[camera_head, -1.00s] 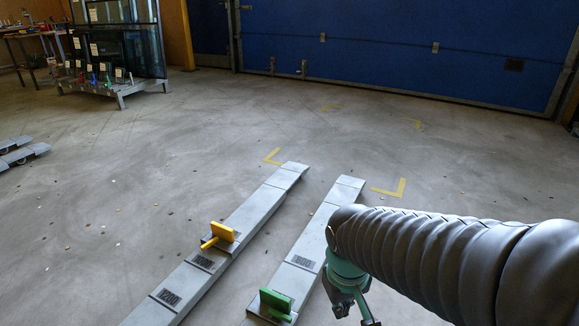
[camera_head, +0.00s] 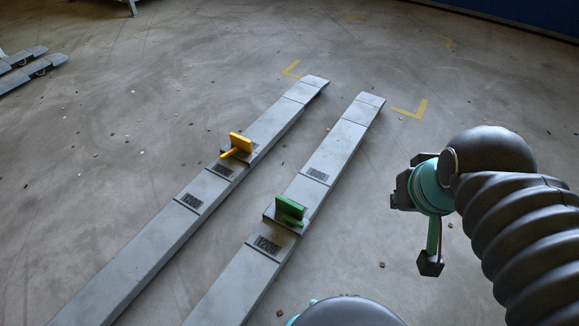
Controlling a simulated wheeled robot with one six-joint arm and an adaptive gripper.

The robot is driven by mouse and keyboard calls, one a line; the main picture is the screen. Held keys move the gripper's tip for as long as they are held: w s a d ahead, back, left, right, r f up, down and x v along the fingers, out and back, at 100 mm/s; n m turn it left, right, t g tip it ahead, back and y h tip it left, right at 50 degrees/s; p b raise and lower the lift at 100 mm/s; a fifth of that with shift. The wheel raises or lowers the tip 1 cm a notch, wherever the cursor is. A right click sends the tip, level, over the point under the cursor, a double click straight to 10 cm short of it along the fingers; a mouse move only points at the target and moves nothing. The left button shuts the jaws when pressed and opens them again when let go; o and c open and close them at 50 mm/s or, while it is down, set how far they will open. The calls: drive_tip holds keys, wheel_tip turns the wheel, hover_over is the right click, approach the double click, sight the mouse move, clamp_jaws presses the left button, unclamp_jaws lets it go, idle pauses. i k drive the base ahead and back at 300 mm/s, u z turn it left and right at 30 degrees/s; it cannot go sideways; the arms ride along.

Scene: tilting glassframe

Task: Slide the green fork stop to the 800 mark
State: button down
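The green fork stop (camera_head: 290,208) stands upright on the right-hand grey fork (camera_head: 335,147). It sits between a dark mark plate that seems to read 800 (camera_head: 317,174), farther up the fork, and a plate reading 1200 (camera_head: 268,245), nearer to me. My gripper (camera_head: 418,228) is in the air to the right of the right-hand fork, apart from the green stop. Nothing shows in it. Its fingers are dark and seen partly from behind, so its opening is unclear.
A yellow stop (camera_head: 239,143) stands on the left-hand fork (camera_head: 130,272), which also bears mark plates. Yellow corner lines (camera_head: 411,109) lie on the floor beyond the fork tips. Another pair of forks (camera_head: 25,66) lies at far left.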

sight(274, 211)
drive_tip(key=z, duration=1.1)
drive_tip(key=i, duration=0.4)
drive_tip(key=u, duration=1.45)
